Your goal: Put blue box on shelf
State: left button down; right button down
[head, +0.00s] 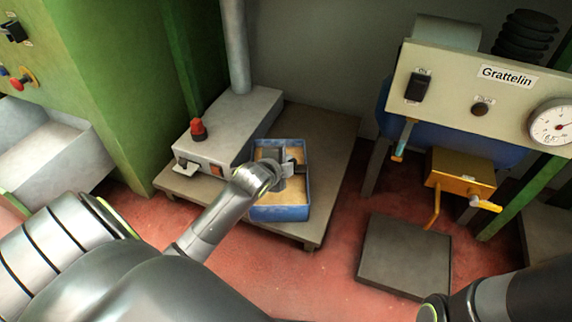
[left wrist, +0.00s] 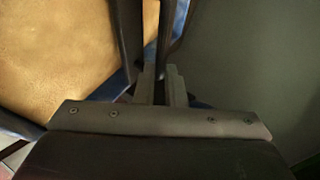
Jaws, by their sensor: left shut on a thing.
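The blue box (head: 282,213) is open-topped with a tan, cork-coloured inside. It sits at the right of the grey machine on a low brown platform in the head view. My left gripper (head: 290,168) reaches over the box and is shut on it, seemingly at its right wall. In the left wrist view the gripper fingers (left wrist: 160,85) close around the box's thin blue wall, with the tan contents (left wrist: 60,60) at the left. The gripper hides part of the box's inside. No shelf can be made out for certain. My right gripper does not show; only part of that arm is at the lower right.
The low platform (head: 335,140) carries a grey machine (head: 228,135) with a red button (head: 198,128). A Grattelin machine (head: 480,90) with an orange part (head: 460,172) stands at the right. A dark flat plate (head: 405,255) lies on the red floor. A green cabinet (head: 115,80) stands left.

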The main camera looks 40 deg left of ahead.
pick_arm(q)
jog(key=c, duration=1.5)
grip_release()
